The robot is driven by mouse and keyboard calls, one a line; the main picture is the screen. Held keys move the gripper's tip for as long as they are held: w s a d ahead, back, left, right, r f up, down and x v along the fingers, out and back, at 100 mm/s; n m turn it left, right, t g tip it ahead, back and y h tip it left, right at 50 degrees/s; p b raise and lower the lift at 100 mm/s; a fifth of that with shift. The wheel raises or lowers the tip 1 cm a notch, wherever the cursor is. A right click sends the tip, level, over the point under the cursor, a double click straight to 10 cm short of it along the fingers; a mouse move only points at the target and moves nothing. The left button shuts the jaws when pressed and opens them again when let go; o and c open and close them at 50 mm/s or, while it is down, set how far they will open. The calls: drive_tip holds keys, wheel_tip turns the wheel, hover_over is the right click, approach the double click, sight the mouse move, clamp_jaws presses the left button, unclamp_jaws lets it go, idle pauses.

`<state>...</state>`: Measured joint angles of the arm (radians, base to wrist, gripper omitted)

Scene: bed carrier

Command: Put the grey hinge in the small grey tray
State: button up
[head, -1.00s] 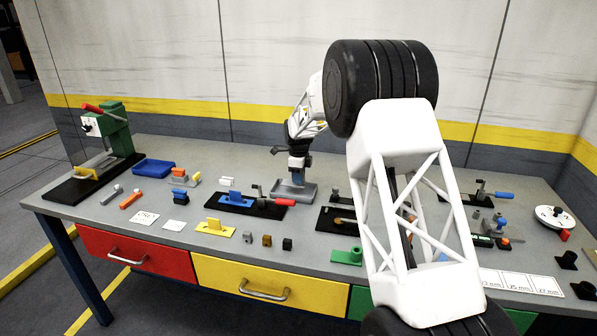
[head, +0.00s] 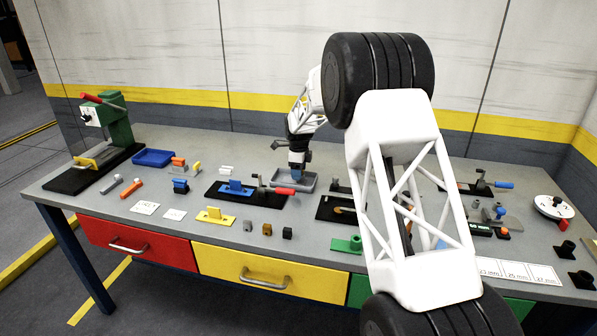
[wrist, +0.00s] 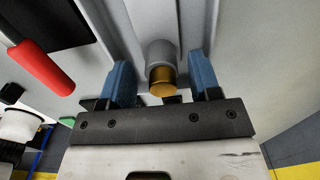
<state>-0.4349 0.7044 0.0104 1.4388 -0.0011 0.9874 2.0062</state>
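The small grey tray (head: 309,185) stands on the bench behind the red-handled clamp. My gripper (head: 297,174) points down at the tray in the head view; its fingertips are too small there to judge. In the wrist view my gripper (wrist: 162,80) has its two blue fingers apart. A grey rounded piece with a brass end (wrist: 160,62), which looks like the grey hinge, lies between them with gaps on both sides. Grey tray surfaces show around it. I cannot tell whether the piece rests on the tray floor.
The clamp's red handle (head: 284,191) is close in front of the tray and shows at left in the wrist view (wrist: 42,68). A blue tray (head: 153,158) stands at the back left. Several small blocks and fixtures crowd the bench.

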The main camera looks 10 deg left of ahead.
idle(0.3)
drive_tip(key=shift+r, duration=3.9)
drive_tip(key=shift+s+d+r, duration=0.2)
drive_tip(key=shift+d+r, duration=0.1)
drive_tip(key=shift+d, duration=0.05)
drive_tip(key=s+d+r+n, duration=0.3)
drive_tip(key=s+d+r, duration=0.3)
drive_tip(key=s+d, duration=0.3)
drive_tip(key=s+d+r+n+t, duration=0.1)
drive_tip(key=s+d+r+n, duration=0.2)
drive_tip(key=s+d+r, duration=0.55)
drive_tip(key=s+d+r+n, duration=0.3)
drive_tip(key=s+d+r, duration=0.2)
drive_tip(key=s+d, duration=0.5)
drive_tip(key=s+d+f+n, duration=0.2)
drive_tip(key=s+d, duration=0.3)
drive_tip(key=s, duration=0.7)
drive_tip(key=s+d+f+n+t, duration=0.1)
drive_tip(key=s+d+n, duration=0.3)
drive_tip(key=s, duration=0.7)
drive_tip(key=s+d+f+n, duration=0.2)
drive_tip(key=s+d, duration=0.4)
drive_tip(key=s, duration=0.6)
drive_tip(key=shift+s+d+f+n+t, duration=0.1)
drive_tip(key=shift+s+f+n+t, duration=0.1)
drive_tip(key=shift+f, duration=0.2)
drive_tip(key=shift+s+d+f+n+t, duration=0.1)
drive_tip(key=shift+f+n, duration=0.1)
drive_tip(key=shift+f, duration=0.15)
